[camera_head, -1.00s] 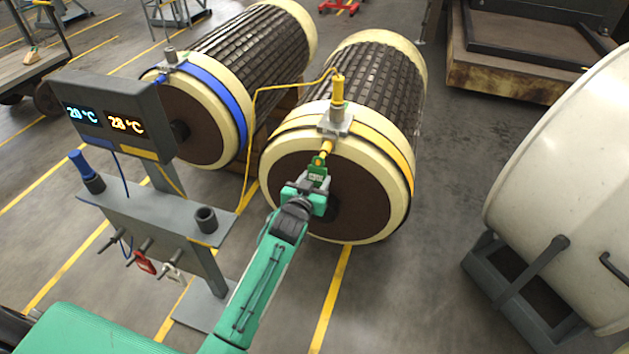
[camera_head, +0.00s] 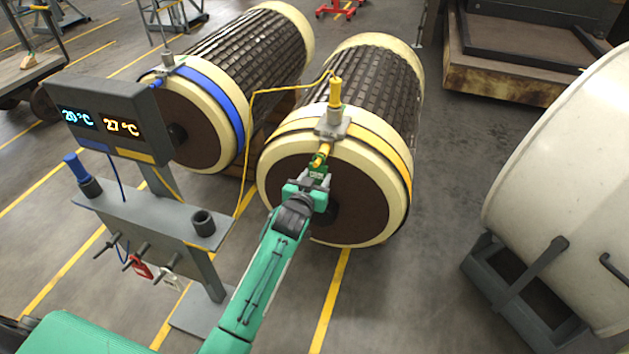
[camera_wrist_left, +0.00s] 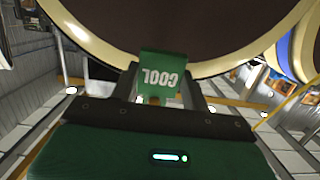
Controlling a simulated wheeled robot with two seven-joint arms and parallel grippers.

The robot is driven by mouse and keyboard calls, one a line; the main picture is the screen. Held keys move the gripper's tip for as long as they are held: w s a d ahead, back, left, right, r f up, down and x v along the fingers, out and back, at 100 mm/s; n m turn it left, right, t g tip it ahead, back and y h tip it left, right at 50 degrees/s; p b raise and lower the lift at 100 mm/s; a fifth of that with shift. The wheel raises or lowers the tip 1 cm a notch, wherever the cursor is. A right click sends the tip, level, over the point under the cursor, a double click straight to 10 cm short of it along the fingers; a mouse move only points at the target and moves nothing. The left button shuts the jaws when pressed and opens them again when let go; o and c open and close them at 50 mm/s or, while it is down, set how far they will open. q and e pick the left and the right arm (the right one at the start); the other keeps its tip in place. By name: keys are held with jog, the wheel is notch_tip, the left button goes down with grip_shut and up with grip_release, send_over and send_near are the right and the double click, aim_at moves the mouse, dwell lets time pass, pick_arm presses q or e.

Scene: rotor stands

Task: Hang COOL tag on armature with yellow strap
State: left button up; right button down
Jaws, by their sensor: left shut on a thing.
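The armature with the yellow strap (camera_head: 393,148) lies on the right of the pair, its brown end face toward me. A grey clamp with a yellow probe (camera_head: 335,95) sits on top of its near rim, and a short yellow peg (camera_head: 321,154) sticks out below it. My left gripper (camera_head: 312,182) is shut on the green COOL tag (camera_wrist_left: 160,78), in front of the end face just below the peg. The tag's top is close to the peg; I cannot tell whether it is around it. My right gripper is out of view.
The blue-strapped armature (camera_head: 228,92) lies to the left. A grey stand with a display (camera_head: 110,125) reading 20 °C and 27 °C carries red and white tags on pegs. A large white drum (camera_head: 570,180) stands on the right.

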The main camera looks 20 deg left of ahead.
pick_arm(q)
jog(key=shift+f, duration=0.25)
dwell(0.5)
jog(key=o, duration=1.1)
